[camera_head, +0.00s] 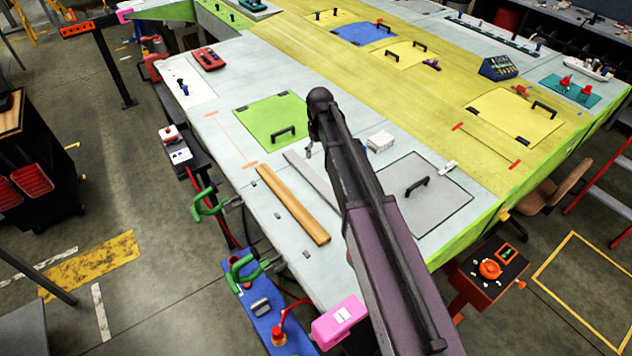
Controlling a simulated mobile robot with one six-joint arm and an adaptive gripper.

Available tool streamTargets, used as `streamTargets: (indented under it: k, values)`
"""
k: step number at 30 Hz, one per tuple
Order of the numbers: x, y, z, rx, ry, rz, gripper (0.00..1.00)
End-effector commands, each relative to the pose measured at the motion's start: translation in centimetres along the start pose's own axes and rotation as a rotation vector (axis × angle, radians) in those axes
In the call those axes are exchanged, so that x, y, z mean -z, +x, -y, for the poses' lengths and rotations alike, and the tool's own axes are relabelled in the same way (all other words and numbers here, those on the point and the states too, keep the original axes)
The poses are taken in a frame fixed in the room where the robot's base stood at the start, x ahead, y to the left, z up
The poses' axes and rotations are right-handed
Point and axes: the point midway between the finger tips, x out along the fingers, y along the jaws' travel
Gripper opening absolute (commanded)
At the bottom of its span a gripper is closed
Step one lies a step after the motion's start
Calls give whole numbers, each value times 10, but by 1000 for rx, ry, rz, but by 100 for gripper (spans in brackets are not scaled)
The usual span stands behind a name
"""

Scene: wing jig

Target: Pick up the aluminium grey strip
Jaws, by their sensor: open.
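The aluminium grey strip (312,178) lies flat on the pale worktable, to the right of a wooden strip (292,204). Its lower right part runs behind my arm and is hidden. Only a small dark tip of my gripper (309,150) shows beside the far end of my arm, near the strip's upper end. The arm hides the rest of the gripper. I see nothing held, and I cannot tell the gripper's height above the table.
A green panel with a handle (271,121) lies beyond the strip. A grey panel with a handle (425,195) and a small white box (380,141) are to the right of my arm. Green clamps (208,203) line the table's left edge. The table left of the wooden strip is mostly clear.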

Motion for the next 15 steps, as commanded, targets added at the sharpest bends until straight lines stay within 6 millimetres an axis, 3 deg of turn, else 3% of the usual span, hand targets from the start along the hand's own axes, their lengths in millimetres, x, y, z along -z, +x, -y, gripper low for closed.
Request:
streamTargets:
  k: [8,15]
  values:
    - [0,3,1,0,-1,0,100]
    - [1,18,1,0,-1,0,100]
